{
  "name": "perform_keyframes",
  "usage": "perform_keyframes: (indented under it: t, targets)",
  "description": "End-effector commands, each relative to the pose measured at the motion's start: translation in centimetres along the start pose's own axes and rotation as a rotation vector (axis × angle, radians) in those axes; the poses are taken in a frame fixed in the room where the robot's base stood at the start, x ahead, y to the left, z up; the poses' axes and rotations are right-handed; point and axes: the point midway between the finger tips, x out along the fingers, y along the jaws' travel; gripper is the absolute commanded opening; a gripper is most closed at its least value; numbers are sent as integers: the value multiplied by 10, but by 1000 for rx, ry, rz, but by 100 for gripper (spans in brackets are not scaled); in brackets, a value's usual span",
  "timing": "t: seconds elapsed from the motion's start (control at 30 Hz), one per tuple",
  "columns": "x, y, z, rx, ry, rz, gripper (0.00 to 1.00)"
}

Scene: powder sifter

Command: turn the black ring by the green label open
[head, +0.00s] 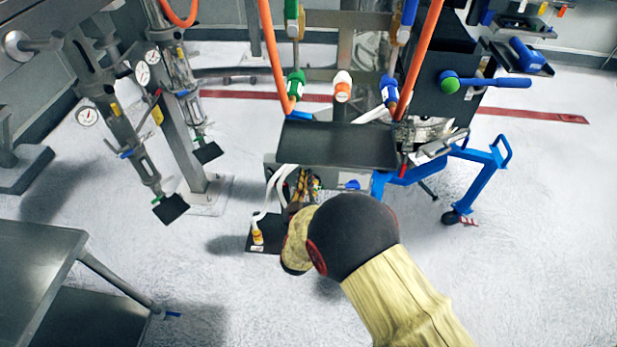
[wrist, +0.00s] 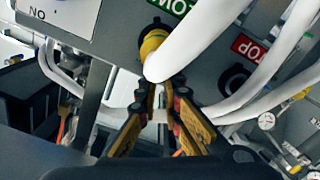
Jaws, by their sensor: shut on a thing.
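The green label (wrist: 181,7) is at the top of the wrist view, on a grey panel. Below it, a yellow fitting (wrist: 152,43) comes out of the panel, with the dark edge of the black ring (wrist: 157,24) around its base. A thick white hose (wrist: 195,42) bends down to this fitting and hides part of it. My gripper (wrist: 160,84) points at the panel, its tips close on either side of the hose's lower bend. It looks shut on the hose there; the exact contact is hard to see. In the head view my arm hides the gripper's tips.
A red label (wrist: 249,48) has its own dark ring (wrist: 234,80) to the right. More white hoses (wrist: 275,80) cross there. In the head view, a black tray (head: 338,145) juts out above, a blue frame (head: 480,185) stands right, and a steel table (head: 35,265) is at left.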

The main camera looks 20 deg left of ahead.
Motion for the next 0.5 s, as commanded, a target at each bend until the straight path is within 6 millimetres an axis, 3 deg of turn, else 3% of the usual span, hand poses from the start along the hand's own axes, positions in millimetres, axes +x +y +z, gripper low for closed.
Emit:
perform_keyframes:
  t: [0.5]
  targets:
    - [0,-2,0,-44,0,-1,0]
